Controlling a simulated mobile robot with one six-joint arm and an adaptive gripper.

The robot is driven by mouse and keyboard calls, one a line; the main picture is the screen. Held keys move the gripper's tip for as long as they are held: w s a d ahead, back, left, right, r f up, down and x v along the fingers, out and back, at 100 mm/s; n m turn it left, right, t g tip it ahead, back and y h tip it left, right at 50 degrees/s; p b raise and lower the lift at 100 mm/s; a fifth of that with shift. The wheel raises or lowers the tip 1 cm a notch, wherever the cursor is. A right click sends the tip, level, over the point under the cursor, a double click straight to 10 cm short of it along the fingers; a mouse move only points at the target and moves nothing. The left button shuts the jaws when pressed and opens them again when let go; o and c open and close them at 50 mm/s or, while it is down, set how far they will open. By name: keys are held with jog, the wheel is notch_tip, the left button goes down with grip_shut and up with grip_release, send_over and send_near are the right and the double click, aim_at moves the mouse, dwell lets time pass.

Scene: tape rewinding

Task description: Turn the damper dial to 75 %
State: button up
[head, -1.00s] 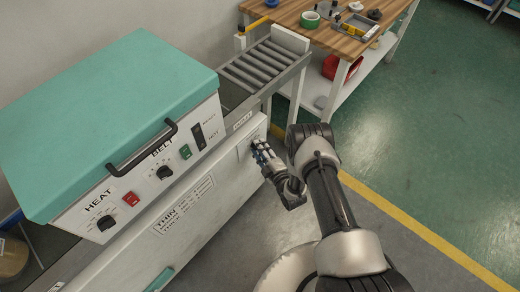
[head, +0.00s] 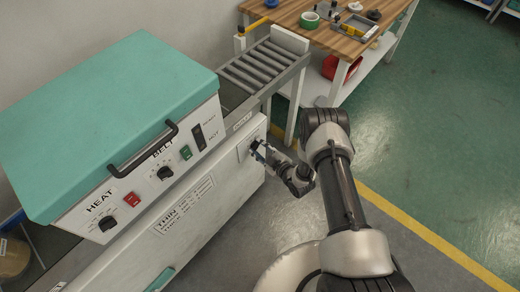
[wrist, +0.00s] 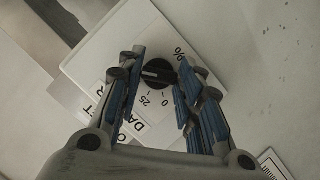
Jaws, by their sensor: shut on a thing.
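The damper dial (wrist: 157,74) is a round black knob with a white pointer mark, on a white plate (wrist: 112,45) in the wrist view. Printed marks "0", "25" and "%" show around it; other marks are hidden behind my fingers. The pointer mark lies on the dial's left part; its exact reading cannot be told. My gripper (wrist: 160,66) has its blue-padded fingers on both sides of the dial and is shut on it. In the head view my gripper (head: 259,149) is at the right end of the machine's front panel and hides the dial.
The machine's teal lid (head: 110,110) and its handle (head: 143,150) stand to the left of my gripper. Heat (head: 107,222) and belt (head: 165,172) knobs sit on the upper panel. A roller conveyor (head: 268,65) and a wooden table (head: 340,30) are behind. Green floor is clear at right.

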jog(key=shift+m+g, duration=0.3)
dwell(0.4)
jog(key=o, duration=1.1)
jog(key=shift+c, duration=0.2)
jog(key=v, duration=1.2)
jog(key=shift+d, duration=0.1)
